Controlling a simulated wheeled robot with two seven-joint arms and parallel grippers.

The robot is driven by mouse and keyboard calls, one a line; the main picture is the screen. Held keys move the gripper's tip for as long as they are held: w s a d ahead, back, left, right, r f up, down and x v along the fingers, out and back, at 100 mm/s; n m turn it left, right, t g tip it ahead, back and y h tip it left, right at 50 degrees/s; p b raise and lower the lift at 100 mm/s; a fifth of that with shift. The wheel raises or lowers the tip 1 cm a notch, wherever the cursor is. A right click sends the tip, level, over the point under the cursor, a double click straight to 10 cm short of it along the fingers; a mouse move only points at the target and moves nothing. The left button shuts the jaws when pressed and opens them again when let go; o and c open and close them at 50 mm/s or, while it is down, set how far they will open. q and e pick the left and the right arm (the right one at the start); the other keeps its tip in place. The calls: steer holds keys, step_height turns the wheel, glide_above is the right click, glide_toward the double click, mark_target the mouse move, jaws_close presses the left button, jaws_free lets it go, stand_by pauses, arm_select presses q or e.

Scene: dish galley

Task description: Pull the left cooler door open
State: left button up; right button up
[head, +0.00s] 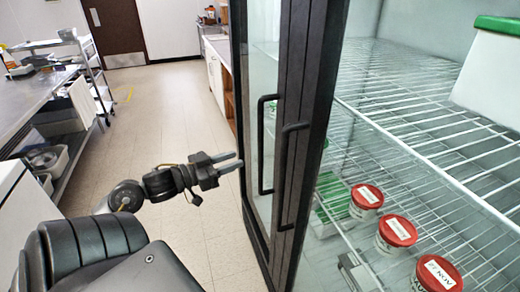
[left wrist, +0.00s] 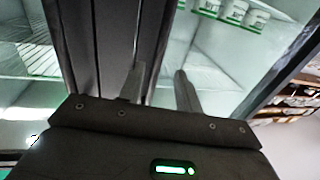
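The cooler's dark door frame (head: 311,100) stands upright in the middle of the head view. Two dark bar handles show on it, a left one (head: 262,146) and a right one (head: 284,178). Glass of the left door (head: 259,45) shows left of the frame. My left gripper (head: 239,160) points at the left handle from its left side, with the fingertips a little short of it in the picture. In the left wrist view, its fingers (left wrist: 159,70) are apart with nothing visibly held, and dark frame posts (left wrist: 110,45) rise beyond them. My right gripper is not in view.
Wire shelves (head: 400,85) hold several red-lidded tubs (head: 397,230) and a green-lidded white container (head: 492,70). A steel counter (head: 35,95) and a cart (head: 95,75) stand at left. The tiled floor (head: 165,110) between them and the cooler is clear.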

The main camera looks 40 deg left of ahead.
mark_target(261, 150)
arm_select(q)
steer(key=shift+p+x, duration=0.95)
steer(key=shift+x, duration=4.1)
steer(key=shift+f, duration=0.1)
jaws_close()
